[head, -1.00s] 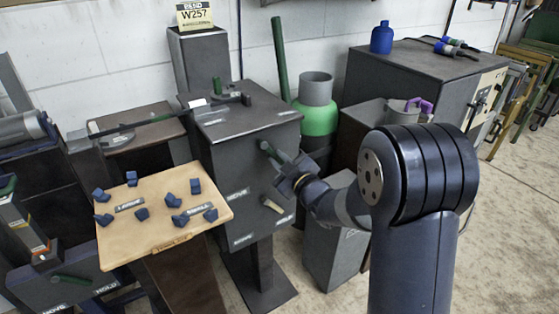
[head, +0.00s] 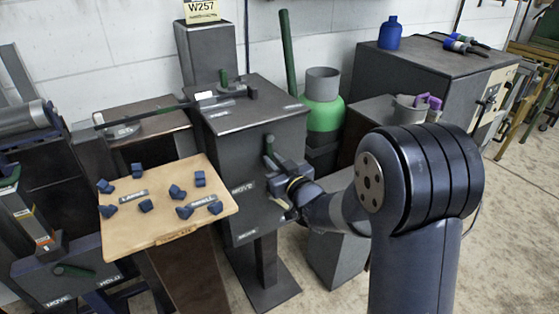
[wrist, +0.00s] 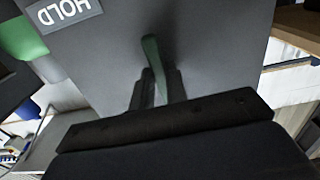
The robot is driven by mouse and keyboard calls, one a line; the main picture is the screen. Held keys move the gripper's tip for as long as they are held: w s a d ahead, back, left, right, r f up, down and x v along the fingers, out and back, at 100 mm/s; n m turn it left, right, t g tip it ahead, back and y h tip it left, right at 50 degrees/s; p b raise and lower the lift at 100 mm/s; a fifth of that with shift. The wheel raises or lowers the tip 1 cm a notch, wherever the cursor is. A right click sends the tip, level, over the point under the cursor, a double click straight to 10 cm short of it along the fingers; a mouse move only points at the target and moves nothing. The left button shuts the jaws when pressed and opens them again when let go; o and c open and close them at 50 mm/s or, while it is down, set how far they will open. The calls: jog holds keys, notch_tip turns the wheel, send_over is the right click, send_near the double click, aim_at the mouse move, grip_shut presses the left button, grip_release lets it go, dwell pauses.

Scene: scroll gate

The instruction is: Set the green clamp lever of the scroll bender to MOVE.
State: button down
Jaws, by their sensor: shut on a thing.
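The scroll bender is a dark grey box (head: 228,160) on a post in the middle of the head view. My gripper (head: 280,172) is shut on the lever's lower part. In the wrist view the lever (wrist: 151,55) runs down between my two fingers (wrist: 158,88), which hide part of it. The MOVE label (head: 243,188) is to the lower left of the lever. The HOLD label (wrist: 68,10) shows upside down in the wrist view; my gripper hides it in the head view.
A wooden board (head: 165,230) with several blue blocks stands left of the bender. Another box with MOVE and HOLD labels and a green lever (head: 75,270) is at lower left.

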jog(key=a+m, duration=0.1)
jog(key=s+m, duration=0.1)
jog(key=m, duration=0.1)
jog(key=shift+s+a+r+m, duration=0.1)
jog(key=shift+s+a+m, duration=0.05)
jog(key=shift+a+m, duration=0.2)
jog(key=shift+s+a+r+m, duration=0.25)
jog(key=shift+a+m, duration=0.2)
jog(key=shift+m, duration=0.5)
jog(key=shift+s+a+r+m, duration=0.25)
jog(key=shift+a+m, duration=0.15)
jog(key=shift+m, duration=0.5)
jog(key=c, duration=1.4)
grip_release()
jog(key=p, duration=0.2)
send_near(253, 155)
jog(key=v, duration=0.4)
jog(key=shift+s+d, duration=0.25)
jog(key=shift+s, duration=0.1)
